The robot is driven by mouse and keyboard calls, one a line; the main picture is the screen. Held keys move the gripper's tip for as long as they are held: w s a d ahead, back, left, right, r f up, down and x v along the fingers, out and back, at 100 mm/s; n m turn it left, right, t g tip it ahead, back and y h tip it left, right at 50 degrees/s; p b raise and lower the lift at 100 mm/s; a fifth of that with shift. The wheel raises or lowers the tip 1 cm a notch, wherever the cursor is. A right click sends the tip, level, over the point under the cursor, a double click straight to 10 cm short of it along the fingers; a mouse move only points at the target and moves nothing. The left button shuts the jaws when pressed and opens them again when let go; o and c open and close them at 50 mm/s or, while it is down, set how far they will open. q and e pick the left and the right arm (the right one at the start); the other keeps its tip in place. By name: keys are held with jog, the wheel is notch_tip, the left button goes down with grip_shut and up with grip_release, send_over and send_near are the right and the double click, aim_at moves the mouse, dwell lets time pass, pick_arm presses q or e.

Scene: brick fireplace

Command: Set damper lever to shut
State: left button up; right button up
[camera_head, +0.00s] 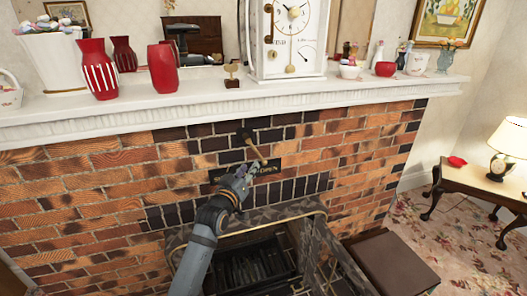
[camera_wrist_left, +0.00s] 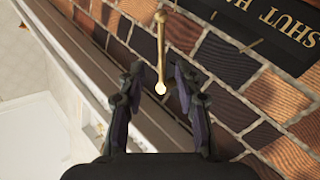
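The brass damper lever (camera_head: 256,149) is mounted on the dark bricks above the fireplace opening. It slants down and to the right from its pivot, toward the OPEN end of the dark label plate (camera_head: 268,168). My left gripper (camera_head: 247,172) is in front of the plate, near the lever's lower end, and hides part of the lettering. In the left wrist view, the open gripper (camera_wrist_left: 158,70) has the lever (camera_wrist_left: 161,45) between its fingers, with gaps on both sides. The plate (camera_wrist_left: 265,25) there reads SHUT at its right end. My right gripper is not in view.
The white mantel (camera_head: 190,100) runs above, carrying red vases (camera_head: 98,68), a white clock (camera_head: 290,40) and small ornaments. Below is the dark firebox (camera_head: 250,262) with a fire screen (camera_head: 325,255). A side table (camera_head: 480,185) with a lamp stands right.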

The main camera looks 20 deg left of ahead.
aim_at(259, 155)
pick_arm(q)
jog(key=w, duration=1)
jog(key=shift+w+d+f, duration=0.15)
jog(key=shift+w+d, duration=0.05)
jog(key=shift+d, duration=0.1)
jog(key=shift+c, duration=0.2)
grip_shut()
